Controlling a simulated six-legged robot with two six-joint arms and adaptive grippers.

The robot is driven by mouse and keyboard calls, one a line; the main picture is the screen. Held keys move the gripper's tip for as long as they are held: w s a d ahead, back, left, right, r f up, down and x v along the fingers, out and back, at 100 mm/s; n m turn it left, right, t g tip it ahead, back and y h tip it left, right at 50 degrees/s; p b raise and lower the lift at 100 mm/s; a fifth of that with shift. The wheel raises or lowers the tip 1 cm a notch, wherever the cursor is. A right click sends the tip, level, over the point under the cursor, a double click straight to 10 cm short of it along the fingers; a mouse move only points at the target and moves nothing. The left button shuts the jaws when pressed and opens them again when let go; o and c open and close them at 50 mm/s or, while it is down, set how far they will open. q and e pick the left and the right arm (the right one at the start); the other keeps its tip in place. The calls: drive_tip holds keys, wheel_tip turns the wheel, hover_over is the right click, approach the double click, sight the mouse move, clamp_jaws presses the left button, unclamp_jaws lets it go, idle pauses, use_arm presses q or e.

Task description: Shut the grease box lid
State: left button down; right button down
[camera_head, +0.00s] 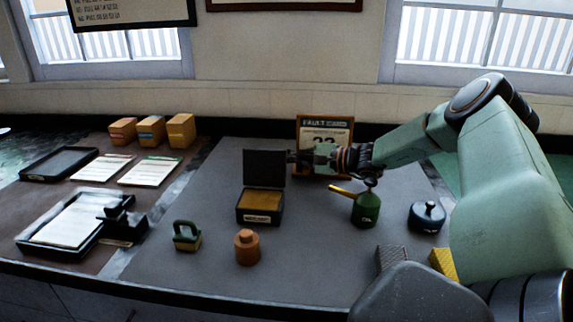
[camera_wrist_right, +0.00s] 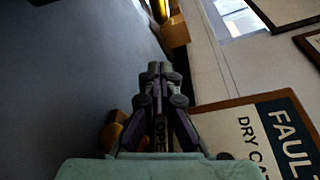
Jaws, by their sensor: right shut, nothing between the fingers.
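The grease box (camera_head: 259,219) is a small black box with a yellow-brown content and a pale label, standing on the grey mat. Its black lid (camera_head: 264,165) stands open, roughly upright at the back of the box. My right gripper (camera_head: 293,158) comes in from the right and its tips are at the lid's right edge; I cannot tell whether they touch it. In the right wrist view the gripper (camera_wrist_right: 155,72) is shut with its fingertips together and nothing between them. The lid cannot be made out clearly in that view. My left gripper is not in view.
A green oil can (camera_head: 366,208) stands right of the box, below my right arm. A framed fault board (camera_head: 325,131) stands behind. A brown knobbed weight (camera_head: 247,248) and a green-handled block (camera_head: 187,236) stand in front. A dark lidded pot (camera_head: 427,217) is further right.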

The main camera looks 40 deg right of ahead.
sight(286, 156)
drive_tip(key=shift+s+a+r+p, duration=0.7)
drive_tip(key=shift+a+r+p, duration=0.25)
drive_tip(key=shift+p, duration=0.65)
drive_tip(key=shift+s+a+p, duration=0.2)
drive_tip(key=shift+s+p, duration=0.1)
drive_tip(key=shift+p, duration=0.2)
drive_tip(key=shift+a+r, duration=0.1)
drive_tip(key=shift+a, duration=0.4)
drive_tip(key=shift+s+d, duration=0.15)
drive_tip(key=shift+d, duration=0.05)
